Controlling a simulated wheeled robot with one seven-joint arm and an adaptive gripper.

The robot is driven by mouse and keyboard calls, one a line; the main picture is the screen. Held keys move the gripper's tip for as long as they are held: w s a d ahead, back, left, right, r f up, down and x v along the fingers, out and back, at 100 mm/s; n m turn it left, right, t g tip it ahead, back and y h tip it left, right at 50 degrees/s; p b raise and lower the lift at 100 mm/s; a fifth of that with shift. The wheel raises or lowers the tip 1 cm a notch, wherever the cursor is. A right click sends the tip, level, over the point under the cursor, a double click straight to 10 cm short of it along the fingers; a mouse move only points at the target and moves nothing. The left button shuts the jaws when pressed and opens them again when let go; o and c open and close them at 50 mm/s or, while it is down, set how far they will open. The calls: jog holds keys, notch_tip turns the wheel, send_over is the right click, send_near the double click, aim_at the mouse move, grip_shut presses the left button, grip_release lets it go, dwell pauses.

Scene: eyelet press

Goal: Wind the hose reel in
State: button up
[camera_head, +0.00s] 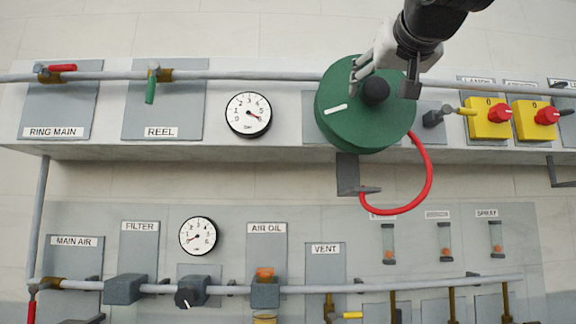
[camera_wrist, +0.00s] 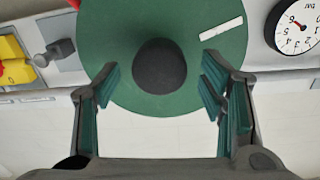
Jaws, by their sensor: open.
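The hose reel is a green drum (camera_head: 350,128) on the upper panel, with a white mark on its face and a black round knob (camera_head: 375,91) standing out near its upper right part. A red hose (camera_head: 428,180) loops from its lower right side to a grey bracket (camera_head: 350,176) below. My gripper (camera_head: 382,82) is at the knob. In the wrist view the green drum (camera_wrist: 125,25) fills the upper middle and the black knob (camera_wrist: 159,66) sits ahead of my open fingers (camera_wrist: 161,88), between their lines and apart from both.
A grey pipe (camera_head: 275,76) runs along the upper panel past the reel. A gauge (camera_head: 248,115) is left of the reel. Yellow switch boxes with red knobs (camera_head: 487,117) are to the right. The lower panel holds a pipe (camera_head: 400,286), valves and another gauge (camera_head: 198,236).

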jog(key=shift+w, duration=1.75)
jog(key=shift+d, duration=0.1)
grip_shut()
